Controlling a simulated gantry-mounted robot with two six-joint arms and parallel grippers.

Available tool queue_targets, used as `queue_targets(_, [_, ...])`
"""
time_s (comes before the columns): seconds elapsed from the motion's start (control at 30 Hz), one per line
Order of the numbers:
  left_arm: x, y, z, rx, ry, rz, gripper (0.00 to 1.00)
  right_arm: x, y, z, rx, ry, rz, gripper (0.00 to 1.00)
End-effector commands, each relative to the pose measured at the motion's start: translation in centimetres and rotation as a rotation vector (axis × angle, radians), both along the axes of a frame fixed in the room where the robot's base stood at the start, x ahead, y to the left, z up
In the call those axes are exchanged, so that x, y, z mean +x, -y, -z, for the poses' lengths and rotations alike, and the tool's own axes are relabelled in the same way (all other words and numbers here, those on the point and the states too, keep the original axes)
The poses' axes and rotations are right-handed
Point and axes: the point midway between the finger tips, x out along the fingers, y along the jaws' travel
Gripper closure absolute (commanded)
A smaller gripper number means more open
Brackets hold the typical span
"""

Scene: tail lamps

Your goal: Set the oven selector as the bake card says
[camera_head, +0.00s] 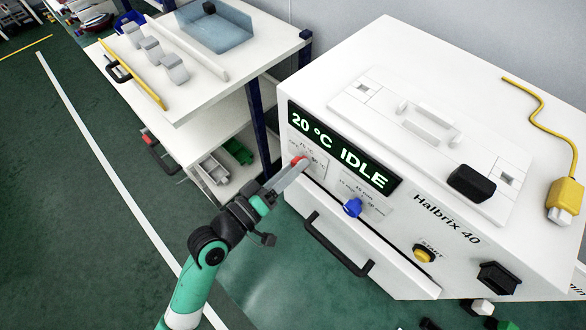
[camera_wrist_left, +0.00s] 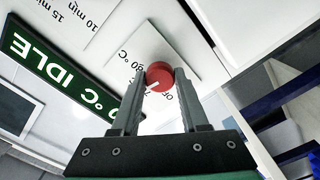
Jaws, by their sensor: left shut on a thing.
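The white oven (camera_head: 400,215), marked Halbrix 40, has a green-lit display (camera_head: 340,148) reading "20 °C IDLE". My left gripper (camera_head: 296,167) is shut on the red selector knob (camera_head: 299,160) below the display's left end. In the left wrist view, the red knob (camera_wrist_left: 160,75) sits between the two fingertips. A blue knob (camera_head: 352,207) with minute labels and a yellow START button (camera_head: 424,254) are farther right. I cannot make out a bake card.
A black handle (camera_head: 338,246) sticks out below the knobs. A white shelf cart (camera_head: 165,95) stands left of the oven, with grey blocks (camera_head: 151,51) and a blue tray (camera_head: 205,30). A black block (camera_head: 471,182) and yellow plug (camera_head: 564,200) lie on the oven top.

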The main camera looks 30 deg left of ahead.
Motion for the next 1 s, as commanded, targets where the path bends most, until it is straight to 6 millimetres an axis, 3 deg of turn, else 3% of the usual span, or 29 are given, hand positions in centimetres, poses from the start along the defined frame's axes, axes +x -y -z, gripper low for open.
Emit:
queue_targets(0.6, [0.0, 0.0, 0.1, 0.545, 0.175, 0.000, 1.00, 0.0, 0.0, 2.7, 0.000, 0.000, 0.000, 1.00])
queue_targets(1.0, [0.0, 0.0, 0.0, 0.773, 0.246, -0.001, 1.00, 0.0, 0.0, 3.7, 0.000, 0.000, 0.000, 1.00])
